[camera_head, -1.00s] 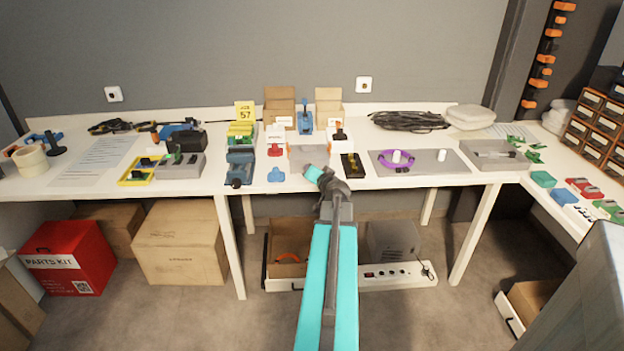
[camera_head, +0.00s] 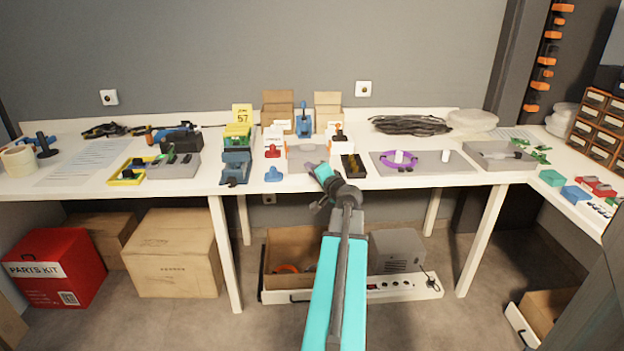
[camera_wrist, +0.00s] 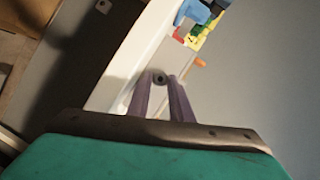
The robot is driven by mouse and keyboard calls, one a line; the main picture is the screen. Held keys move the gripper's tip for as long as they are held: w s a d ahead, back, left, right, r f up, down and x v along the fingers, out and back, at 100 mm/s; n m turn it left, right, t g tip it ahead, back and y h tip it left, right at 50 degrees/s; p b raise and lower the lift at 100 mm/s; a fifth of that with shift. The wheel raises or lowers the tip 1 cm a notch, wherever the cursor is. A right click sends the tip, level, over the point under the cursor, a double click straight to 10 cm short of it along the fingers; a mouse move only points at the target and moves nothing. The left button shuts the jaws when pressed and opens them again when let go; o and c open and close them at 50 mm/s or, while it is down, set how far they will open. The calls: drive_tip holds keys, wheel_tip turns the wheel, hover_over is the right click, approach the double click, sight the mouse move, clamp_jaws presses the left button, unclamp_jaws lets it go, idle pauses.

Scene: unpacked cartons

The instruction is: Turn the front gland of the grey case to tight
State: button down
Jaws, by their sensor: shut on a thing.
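The grey case (camera_head: 304,152) stands on the white bench behind my gripper and is partly hidden by it in the head view. My gripper (camera_head: 310,165) reaches the front side of the case. In the wrist view my gripper (camera_wrist: 161,80) has its two purple fingers on either side of a small dark round part with a hole in it, which looks like the front gland (camera_wrist: 160,78). The jaws are shut on it. How far the gland is turned cannot be told.
A blue clamp-like block (camera_head: 235,165) and a small blue part (camera_head: 273,174) stand to the left. A black tray (camera_head: 353,166) stands close on the right. A grey mat (camera_head: 430,163) with a purple ring (camera_head: 398,167) lies further right.

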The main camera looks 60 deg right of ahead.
drive_tip(key=shift+f+m+t+b, duration=0.2)
drive_tip(key=shift+m+t+b, duration=0.1)
drive_tip(key=shift+m+b, duration=0.45)
drive_tip(key=shift+r+b, duration=0.1)
drive_tip(key=shift+b, duration=0.3)
drive_tip(key=c, duration=1.6)
unclamp_jaws()
drive_tip(key=shift+s, duration=0.1)
